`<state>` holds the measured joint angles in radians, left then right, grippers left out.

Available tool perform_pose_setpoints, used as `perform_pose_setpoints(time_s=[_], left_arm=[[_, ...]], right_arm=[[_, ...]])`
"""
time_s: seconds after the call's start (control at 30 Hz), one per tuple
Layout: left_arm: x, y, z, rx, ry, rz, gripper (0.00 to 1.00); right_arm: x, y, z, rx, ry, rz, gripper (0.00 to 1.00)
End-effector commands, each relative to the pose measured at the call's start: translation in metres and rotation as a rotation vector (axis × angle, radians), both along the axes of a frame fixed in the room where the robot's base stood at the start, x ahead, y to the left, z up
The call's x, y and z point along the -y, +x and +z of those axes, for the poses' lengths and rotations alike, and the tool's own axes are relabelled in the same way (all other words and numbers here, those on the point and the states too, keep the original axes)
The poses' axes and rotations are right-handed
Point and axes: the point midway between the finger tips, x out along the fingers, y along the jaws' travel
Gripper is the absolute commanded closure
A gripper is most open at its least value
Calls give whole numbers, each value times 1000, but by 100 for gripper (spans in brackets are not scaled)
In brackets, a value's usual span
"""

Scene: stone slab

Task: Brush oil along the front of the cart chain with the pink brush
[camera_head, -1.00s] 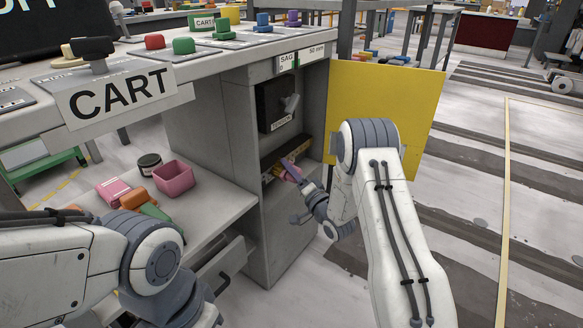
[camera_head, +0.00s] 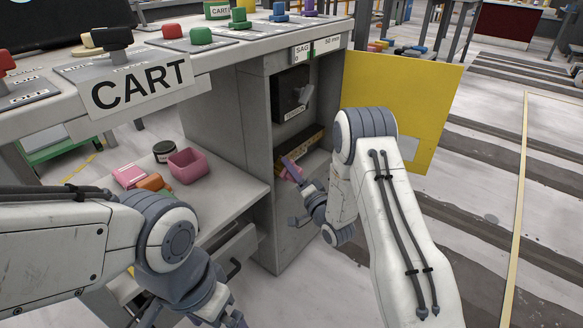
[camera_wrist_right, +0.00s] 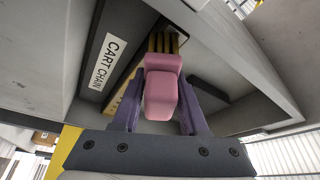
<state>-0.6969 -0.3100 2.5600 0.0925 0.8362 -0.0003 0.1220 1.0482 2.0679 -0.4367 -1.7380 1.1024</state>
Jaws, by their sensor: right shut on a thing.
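My right gripper (camera_head: 292,178) is inside the lower opening of the grey cabinet, shut on the pink brush (camera_head: 294,172). In the right wrist view the pink brush (camera_wrist_right: 161,92) sits between the purple-grey fingers, its tan bristles (camera_wrist_right: 165,42) pointing away into the opening. The bristles are close to a dark unit with a CART CHAIN label (camera_wrist_right: 112,60) and a yellowish lower edge; I cannot tell whether they touch. The chain itself is not clearly visible. My left gripper (camera_head: 200,312) is at the bottom edge, partly cut off, its jaw state unclear.
A pink bin (camera_head: 187,166), a dark-lidded jar (camera_head: 163,151) and a pink block (camera_head: 128,176) stand on the low shelf at left. A black TENSION box (camera_head: 291,95) is above the opening. A yellow door panel (camera_head: 410,90) stands open at right. A drawer (camera_head: 232,250) is below the shelf.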

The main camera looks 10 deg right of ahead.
Motion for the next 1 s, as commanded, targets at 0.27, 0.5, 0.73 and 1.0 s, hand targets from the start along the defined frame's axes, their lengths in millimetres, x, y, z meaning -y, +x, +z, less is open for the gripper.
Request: perform_pose_setpoints(time_s=[0.27, 0.5, 0.73, 1.0], left_arm=[[0, 0, -3, 0, 0, 0, 0], [0, 0, -3, 0, 0, 0, 0], [0, 0, -6, 0, 0, 0, 0], [0, 0, -7, 0, 0, 0, 0]], right_arm=[[19, 15, 0, 3, -1, -3, 100], [26, 22, 0, 2, 0, -1, 100], [38, 33, 0, 2, 0, -1, 100], [48, 44, 0, 2, -1, 2, 100]])
